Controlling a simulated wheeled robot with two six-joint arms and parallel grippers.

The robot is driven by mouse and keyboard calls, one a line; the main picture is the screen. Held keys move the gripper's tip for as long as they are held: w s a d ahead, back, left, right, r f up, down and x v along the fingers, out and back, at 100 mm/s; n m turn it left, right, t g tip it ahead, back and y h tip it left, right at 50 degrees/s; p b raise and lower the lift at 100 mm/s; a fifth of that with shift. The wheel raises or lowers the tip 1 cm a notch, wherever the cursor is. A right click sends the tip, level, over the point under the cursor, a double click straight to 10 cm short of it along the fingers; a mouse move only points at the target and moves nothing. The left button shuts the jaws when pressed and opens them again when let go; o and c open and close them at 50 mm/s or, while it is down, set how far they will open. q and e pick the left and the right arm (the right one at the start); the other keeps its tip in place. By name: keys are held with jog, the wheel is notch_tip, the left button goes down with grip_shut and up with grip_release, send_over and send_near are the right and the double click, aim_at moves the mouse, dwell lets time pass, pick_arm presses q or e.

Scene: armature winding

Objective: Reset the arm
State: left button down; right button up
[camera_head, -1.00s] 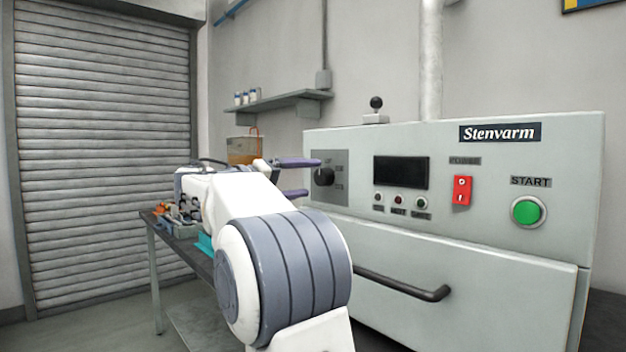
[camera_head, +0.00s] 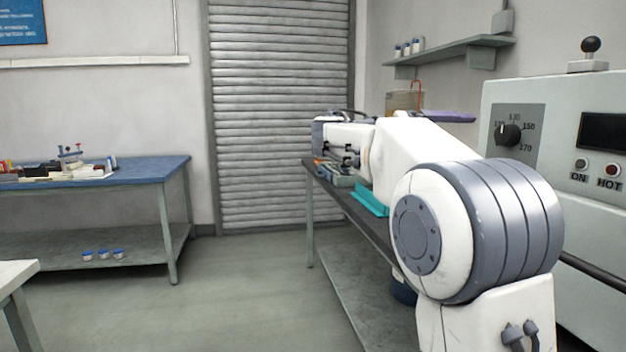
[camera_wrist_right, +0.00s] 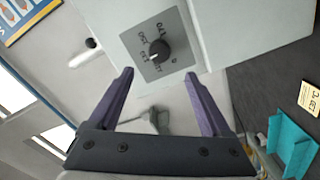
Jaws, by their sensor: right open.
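My right arm rises from the bottom right in the head view and reaches away over a dark-topped bench. Its gripper (camera_head: 448,116) shows there as a purple finger left of the grey machine's dial. In the right wrist view the right gripper (camera_wrist_right: 157,82) is open, with two purple fingers apart and nothing between them. The black dial (camera_wrist_right: 158,50) on its grey plate lies just beyond the fingertips, apart from them. The dial also shows in the head view (camera_head: 508,134). My left gripper is in neither view.
The grey machine (camera_head: 560,95) stands at the right. A dark-topped bench (camera_head: 375,232) holds a teal holder (camera_head: 371,200), also in the wrist view (camera_wrist_right: 290,147). A blue-topped table (camera_head: 150,170) stands at the left. The floor between is clear.

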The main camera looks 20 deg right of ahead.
jog(key=a+f+n+t+y, duration=0.5)
jog(key=a+f+n+y, duration=0.5)
jog(key=a+f, duration=1.1)
jog(key=s+a+f+n+g+y, duration=0.2)
jog(key=s+a+f+y, duration=0.3)
jog(key=s+a+f, duration=0.55)
jog(key=s+a+f+n+g+y, duration=0.1)
jog(key=s+a+f+n+y, duration=0.25)
jog(key=s+a+f, duration=0.7)
jog(key=s+d+r+p, duration=0.1)
jog(key=d+r+p, duration=0.1)
jog(key=r+p, duration=1)
jog(key=s+d+r+m+p, duration=0.1)
jog(key=r+p, duration=1.2)
jog(key=r, duration=0.2)
jog(key=shift+d+r+p, duration=0.3)
jog(key=shift+d, duration=0.1)
jog(key=shift+s+y, duration=0.1)
jog(key=shift+y, duration=0.15)
